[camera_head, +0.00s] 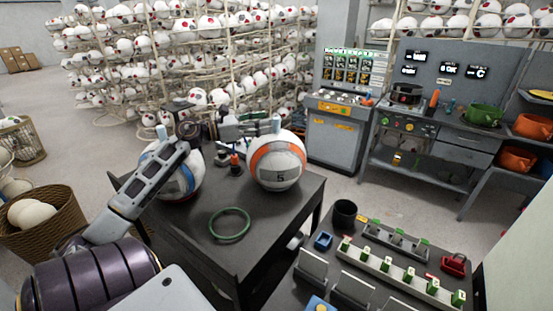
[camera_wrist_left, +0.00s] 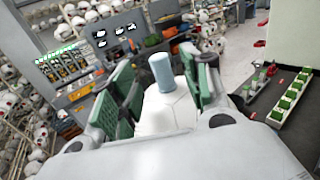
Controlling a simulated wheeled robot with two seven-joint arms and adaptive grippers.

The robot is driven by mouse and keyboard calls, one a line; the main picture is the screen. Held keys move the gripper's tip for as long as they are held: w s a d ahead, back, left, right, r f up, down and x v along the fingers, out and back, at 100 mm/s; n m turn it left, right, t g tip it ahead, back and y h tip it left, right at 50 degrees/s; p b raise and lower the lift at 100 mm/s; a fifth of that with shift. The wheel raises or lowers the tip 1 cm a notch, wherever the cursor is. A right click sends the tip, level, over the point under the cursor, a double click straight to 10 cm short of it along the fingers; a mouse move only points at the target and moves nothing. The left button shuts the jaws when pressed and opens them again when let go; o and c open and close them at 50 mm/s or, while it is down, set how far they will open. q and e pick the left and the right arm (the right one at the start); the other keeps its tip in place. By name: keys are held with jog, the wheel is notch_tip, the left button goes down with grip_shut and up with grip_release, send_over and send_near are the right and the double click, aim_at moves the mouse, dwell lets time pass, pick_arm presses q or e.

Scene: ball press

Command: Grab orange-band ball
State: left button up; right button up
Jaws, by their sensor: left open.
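The orange-band ball (camera_head: 277,167), white with a wide orange band and a "5" on it, sits on the dark table at its right back. A pale blue knob (camera_head: 276,125) stands up from its top. My left gripper (camera_head: 258,127) is open at the top of this ball, its fingers level with the knob. In the left wrist view the knob (camera_wrist_left: 162,73) stands upright between the two open green-padded fingers, with gaps on both sides. The white ball top (camera_wrist_left: 168,111) shows below it; its band is hidden there. My right gripper is in neither view.
A blue-band ball (camera_head: 187,178) sits on the table (camera_head: 265,229) at left, partly behind my left forearm. A green ring (camera_head: 230,224) lies in front. Small tools (camera_head: 235,163) stand between the balls. A second table with a rack of green-topped parts (camera_head: 398,270) is front right.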

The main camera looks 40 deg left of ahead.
aim_at(277, 118)
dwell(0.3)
pick_arm(q)
jog(key=shift+p+x, duration=0.65)
jog(key=shift+x, duration=2.1)
jog(key=shift+c, duration=0.2)
grip_shut()
jog(key=shift+r, duration=0.1)
